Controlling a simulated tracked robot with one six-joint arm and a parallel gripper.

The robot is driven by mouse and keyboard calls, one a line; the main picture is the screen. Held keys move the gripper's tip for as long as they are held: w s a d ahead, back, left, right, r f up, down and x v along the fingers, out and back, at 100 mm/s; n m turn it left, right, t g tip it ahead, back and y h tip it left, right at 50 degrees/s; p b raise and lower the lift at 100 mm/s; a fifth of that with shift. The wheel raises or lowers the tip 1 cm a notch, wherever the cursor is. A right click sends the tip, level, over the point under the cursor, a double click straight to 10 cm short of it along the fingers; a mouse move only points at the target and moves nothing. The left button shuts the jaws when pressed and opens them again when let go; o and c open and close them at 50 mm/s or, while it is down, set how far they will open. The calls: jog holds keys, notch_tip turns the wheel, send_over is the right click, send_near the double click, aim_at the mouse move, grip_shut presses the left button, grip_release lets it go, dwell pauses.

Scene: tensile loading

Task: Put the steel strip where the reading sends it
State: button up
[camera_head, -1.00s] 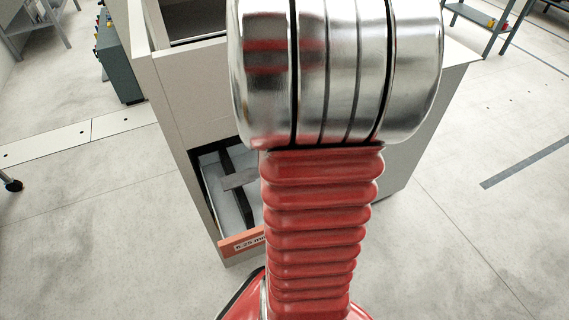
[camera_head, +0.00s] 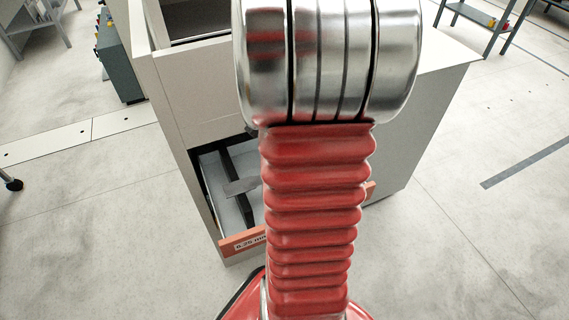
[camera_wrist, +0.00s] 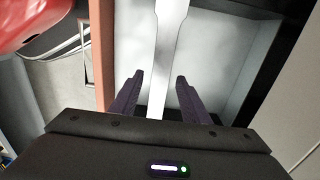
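The steel strip (camera_head: 242,186) is a flat grey piece with a wide end, lying over a dark band in the open lower drawer (camera_head: 208,172). In the wrist view the strip (camera_wrist: 171,50) runs down the middle, narrowing toward my gripper (camera_wrist: 158,82). My gripper's two dark fingers are apart, one on each side of the strip's line, with gaps on both sides. The strip's near end is hidden behind the gripper body. I cannot tell its height above the drawer floor. In the head view my red arm hides the gripper and the drawer's right part.
The drawer has an orange front (camera_head: 240,243) with a white label, perhaps "0.25 mm"; this front (camera_wrist: 103,50) is at left in the wrist view. A pale cabinet (camera_head: 170,90) surrounds it, with another open compartment (camera_head: 195,20) above.

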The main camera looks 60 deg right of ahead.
notch_tip(320, 180, up, 12)
dwell(0.9)
dwell(0.6)
jog(key=w+a+r+n+t+h, duration=0.1)
jog(key=w+a+r+n, duration=0.15)
jog(key=a+n, duration=0.35)
jog(key=w+a+r+n+t, duration=0.1)
jog(key=w+a+n, duration=0.25)
jog(key=a, duration=0.45)
jog(key=s+a+r+n+t, duration=0.1)
jog(key=a+n, duration=0.6)
jog(key=a, duration=0.1)
jog(key=s+a+r+n+t+y, duration=0.1)
jog(key=s+a+n+t, duration=0.1)
jog(key=a+n, duration=0.5)
jog(key=shift+a+n+t, duration=0.3)
jog(key=shift+a+n, duration=0.05)
jog(key=shift+a, duration=0.55)
